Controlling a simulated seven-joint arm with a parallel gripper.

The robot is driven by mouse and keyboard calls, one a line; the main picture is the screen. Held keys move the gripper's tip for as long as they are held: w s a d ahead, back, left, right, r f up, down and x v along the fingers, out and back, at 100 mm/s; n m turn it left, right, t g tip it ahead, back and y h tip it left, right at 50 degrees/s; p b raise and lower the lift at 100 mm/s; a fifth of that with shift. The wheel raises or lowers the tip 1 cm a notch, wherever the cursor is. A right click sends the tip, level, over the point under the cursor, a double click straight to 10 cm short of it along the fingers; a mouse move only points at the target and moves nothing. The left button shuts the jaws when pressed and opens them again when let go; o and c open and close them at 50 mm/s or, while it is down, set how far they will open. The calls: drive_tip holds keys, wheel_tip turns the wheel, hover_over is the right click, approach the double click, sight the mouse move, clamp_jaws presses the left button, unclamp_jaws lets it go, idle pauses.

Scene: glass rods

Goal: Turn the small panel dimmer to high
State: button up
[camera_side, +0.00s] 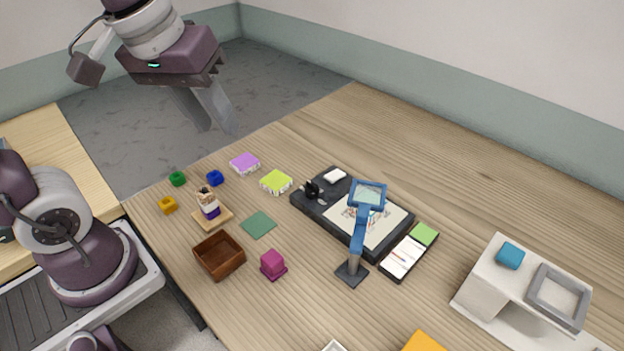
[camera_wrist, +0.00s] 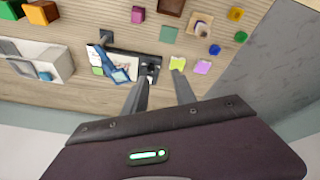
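A black drawing panel (camera_side: 307,206) with a white picture sheet lies on the table in the side view; it shows partly in the wrist view (camera_wrist: 150,58). A small black upright part (camera_side: 312,189), possibly the dimmer, stands at the panel's left end; its setting is too small to read. It also shows in the wrist view (camera_wrist: 151,71), close to the left finger. My gripper (camera_side: 216,123) is raised high beyond the table's far left edge, apart from the panel. In the wrist view my gripper (camera_wrist: 163,80) has its fingers spread with nothing between them.
A blue lamp (camera_side: 358,238) leans over the panel. Purple (camera_side: 245,163) and lime (camera_side: 276,181) blocks lie left of it. A brown box (camera_side: 219,256), a magenta piece (camera_side: 273,265) and a white stand (camera_side: 486,288) are nearer. The table's back right is clear.

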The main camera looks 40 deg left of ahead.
drive_tip(key=w+f+n+g, duration=0.2)
drive_tip(key=w+f+n, duration=0.35)
drive_tip(key=w, duration=0.45)
drive_tip(key=n+g, duration=0.2)
drive_tip(key=n, duration=0.5)
hover_over(312, 183)
wheel_tip(312, 183, down, 11)
drive_tip(key=shift+r, duration=0.15)
drive_tip(key=shift+n, duration=0.25)
wheel_tip(312, 183, down, 7)
drive_tip(key=shift+r, duration=0.15)
drive_tip(key=shift+f, duration=0.25)
clamp_jaws()
